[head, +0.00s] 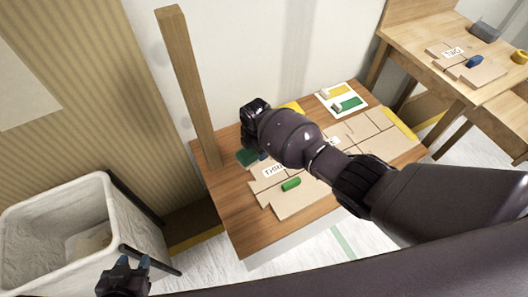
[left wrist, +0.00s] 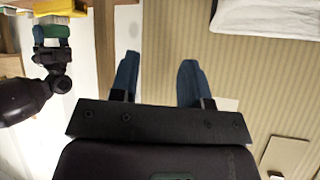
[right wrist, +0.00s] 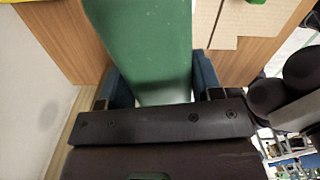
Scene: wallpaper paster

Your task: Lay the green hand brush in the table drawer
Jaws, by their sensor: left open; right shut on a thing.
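The green hand brush (right wrist: 150,45) fills the middle of the right wrist view, between the blue fingers of my right gripper (right wrist: 158,72). My right gripper is shut on it. In the head view a dark green part of the brush (head: 246,158) shows under my right wrist, above the left part of the wooden table (head: 236,215). It also shows in the left wrist view (left wrist: 56,31). My left gripper (head: 124,264) is open and empty, low at the left, near the white bin. The table drawer cannot be made out; my right arm covers part of the table.
Cardboard pieces (head: 300,203) and a small green object (head: 291,184) lie on the table. A card with yellow and green shapes (head: 343,100) lies at its back. A wooden post (head: 188,90) rises at its left. A white bin (head: 60,205) stands left; another table (head: 425,60) stands right.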

